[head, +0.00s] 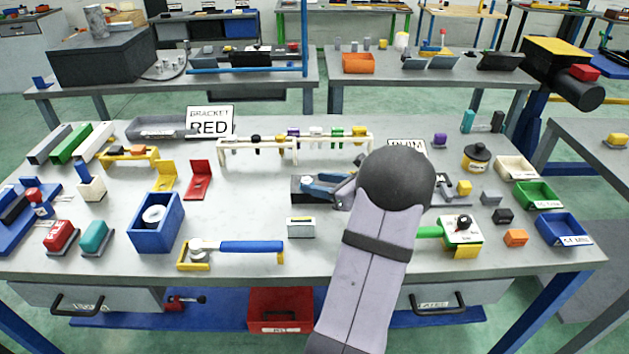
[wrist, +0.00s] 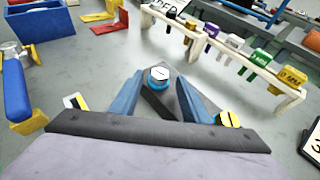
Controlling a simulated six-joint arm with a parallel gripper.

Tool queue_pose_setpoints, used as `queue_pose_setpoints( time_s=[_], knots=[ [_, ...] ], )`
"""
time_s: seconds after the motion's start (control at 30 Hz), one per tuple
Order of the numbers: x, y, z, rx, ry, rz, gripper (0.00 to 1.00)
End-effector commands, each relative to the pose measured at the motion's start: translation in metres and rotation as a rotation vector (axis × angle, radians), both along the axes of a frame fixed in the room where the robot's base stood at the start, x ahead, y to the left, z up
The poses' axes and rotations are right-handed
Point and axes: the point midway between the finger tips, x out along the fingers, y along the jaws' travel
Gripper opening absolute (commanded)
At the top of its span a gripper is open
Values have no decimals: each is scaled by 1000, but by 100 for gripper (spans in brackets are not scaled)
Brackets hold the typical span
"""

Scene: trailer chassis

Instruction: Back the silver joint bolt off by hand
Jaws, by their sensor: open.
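A silver round-topped bolt (wrist: 159,73) with a blue collar stands upright on a dark grey block (wrist: 152,103) in the wrist view. My gripper (wrist: 159,84) is open, with one blue finger left of the bolt and the other right of it. I see a gap on each side, and I cannot tell the height of the fingertips against the bolt head. A yellow-topped part (wrist: 229,119) shows beside the right finger.
A white rack (head: 298,143) with several coloured tagged pieces stands behind. A blue-handled wrench (head: 250,247) lies in a yellow holder at front left, near a blue bin (head: 157,223). A small white-and-yellow box (head: 301,228) sits just in front of the block. Bare table lies left of the block.

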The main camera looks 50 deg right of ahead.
Motion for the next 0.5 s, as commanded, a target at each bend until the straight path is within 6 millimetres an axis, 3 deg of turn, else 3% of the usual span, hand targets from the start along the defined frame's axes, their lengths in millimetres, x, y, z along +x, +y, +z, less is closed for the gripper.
queue_pose_setpoints(
  time_s=[0.2,0.5],
  knots=[
    [16,0,-6,0,-1,1,42],
    [18,0,-8,0,-1,0,42]
  ],
)
